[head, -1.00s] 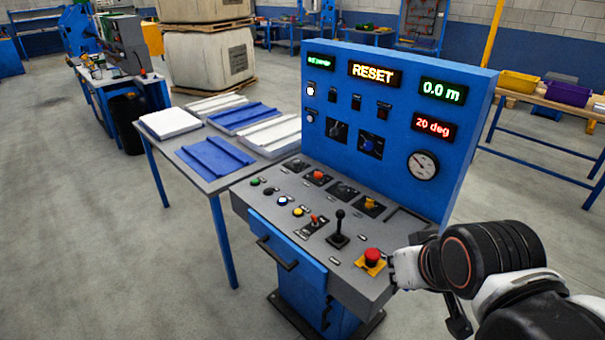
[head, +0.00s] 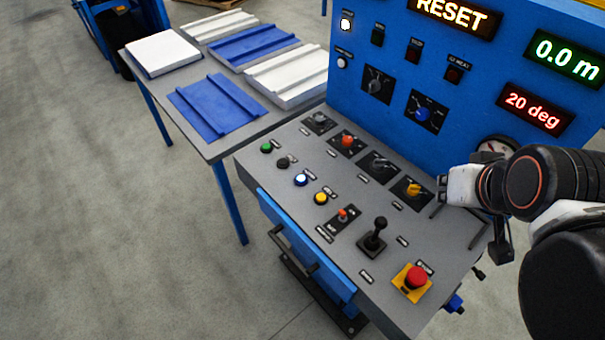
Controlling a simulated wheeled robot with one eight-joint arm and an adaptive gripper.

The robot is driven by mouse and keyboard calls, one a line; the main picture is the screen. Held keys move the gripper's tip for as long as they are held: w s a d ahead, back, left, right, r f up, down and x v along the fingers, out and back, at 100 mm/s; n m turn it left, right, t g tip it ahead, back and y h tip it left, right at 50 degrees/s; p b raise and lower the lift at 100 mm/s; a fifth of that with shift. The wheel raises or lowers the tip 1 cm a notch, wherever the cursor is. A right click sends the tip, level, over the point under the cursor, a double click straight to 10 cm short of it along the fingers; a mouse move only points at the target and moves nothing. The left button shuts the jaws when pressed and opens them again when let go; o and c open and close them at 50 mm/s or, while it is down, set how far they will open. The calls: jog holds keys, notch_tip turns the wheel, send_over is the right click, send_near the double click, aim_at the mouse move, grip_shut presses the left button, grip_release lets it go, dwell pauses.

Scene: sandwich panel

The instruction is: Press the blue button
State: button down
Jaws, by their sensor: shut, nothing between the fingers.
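The blue button (head: 301,180) is on the sloped grey desk of the control panel (head: 262,162). It looks lit, with a pale centre, and sits in a row between a black button (head: 283,163) and a yellow button (head: 320,198). My gripper (head: 442,205) is at the right, over the right part of the desk near the upright blue panel. Its fingers are shut and empty, well to the right of the blue button and apart from it.
A green button (head: 266,147), a small red-tipped switch (head: 343,215), a black joystick (head: 374,238) and a red emergency stop (head: 415,279) also stand on the desk. Rotary knobs line its back. A side table (head: 211,150) with blue and white panels is at left.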

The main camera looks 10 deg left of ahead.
jog(key=w+a+n+y, duration=0.2)
jog(key=w+a+n, duration=0.3)
jog(key=w+a, duration=0.15)
jog(key=n+g+y, duration=0.3)
jog(key=n+y, duration=0.3)
jog(key=n, duration=1)
send_over(300, 181)
notch_tip(300, 181, down, 17)
jog(key=shift+a, duration=0.1)
jog(key=shift+f, duration=0.1)
notch_tip(300, 181, down, 9)
jog(key=b, duration=0.6)
jog(key=shift+f+b, duration=0.25)
jog(key=shift+b, duration=0.3)
